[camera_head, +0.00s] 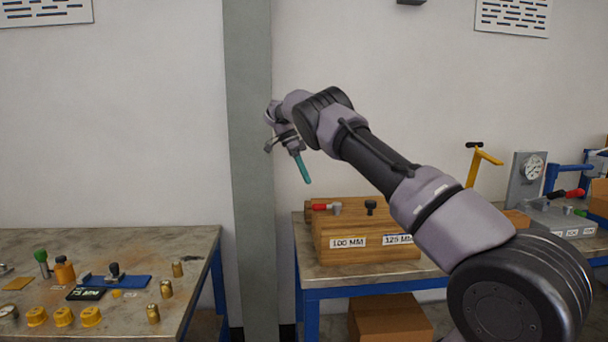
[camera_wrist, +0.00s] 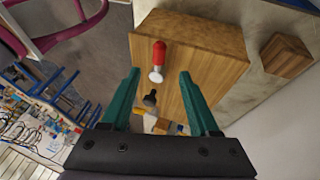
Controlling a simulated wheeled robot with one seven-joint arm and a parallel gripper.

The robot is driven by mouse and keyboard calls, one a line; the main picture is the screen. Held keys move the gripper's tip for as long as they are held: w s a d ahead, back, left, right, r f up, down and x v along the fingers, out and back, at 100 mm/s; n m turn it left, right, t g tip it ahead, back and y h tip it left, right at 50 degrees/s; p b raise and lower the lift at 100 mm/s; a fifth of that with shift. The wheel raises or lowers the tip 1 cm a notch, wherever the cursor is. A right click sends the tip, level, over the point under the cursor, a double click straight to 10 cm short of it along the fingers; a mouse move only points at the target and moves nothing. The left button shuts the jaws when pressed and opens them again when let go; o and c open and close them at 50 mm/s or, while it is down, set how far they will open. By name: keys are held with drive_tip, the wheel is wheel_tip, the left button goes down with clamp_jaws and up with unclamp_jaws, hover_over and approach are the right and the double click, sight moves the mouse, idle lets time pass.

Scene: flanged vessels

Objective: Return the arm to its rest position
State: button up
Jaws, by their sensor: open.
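My arm reaches up and to the left from the lower right in the head view.
The wooden block labelled 100 MM and 125 MM (camera_head: 345,255) stands on the right bench (camera_head: 320,280). The left bench (camera_head: 190,250) holds yellow caps (camera_head: 63,316), brass pieces and a blue plate. A grey post (camera_head: 250,120) rises between the benches.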

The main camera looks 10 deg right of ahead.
drive_tip(key=shift+w+a+r, duration=0.15)
drive_tip(key=shift+a+r, duration=0.15)
drive_tip(key=shift+r, duration=0.35)
drive_tip(key=s+d+r+n+t+y, duration=0.1)
drive_tip(key=s+d+r+n+y, duration=0.3)
drive_tip(key=d+r, duration=0.75)
drive_tip(key=s+d+r+n+t+y, duration=0.15)
drive_tip(key=s+d+r, duration=0.25)
drive_tip(key=s+r, duration=0.6)
drive_tip(key=s+n+t+y, duration=0.1)
drive_tip(key=s+n+t, duration=0.35)
drive_tip(key=s, duration=1.25)
drive_tip(key=s+f+n+t, duration=0.3)
drive_tip(key=s+f, duration=0.2)
drive_tip(key=s, duration=0.7)
drive_tip(key=shift+s+a, duration=0.25)
drive_tip(key=shift+s, duration=0.05)
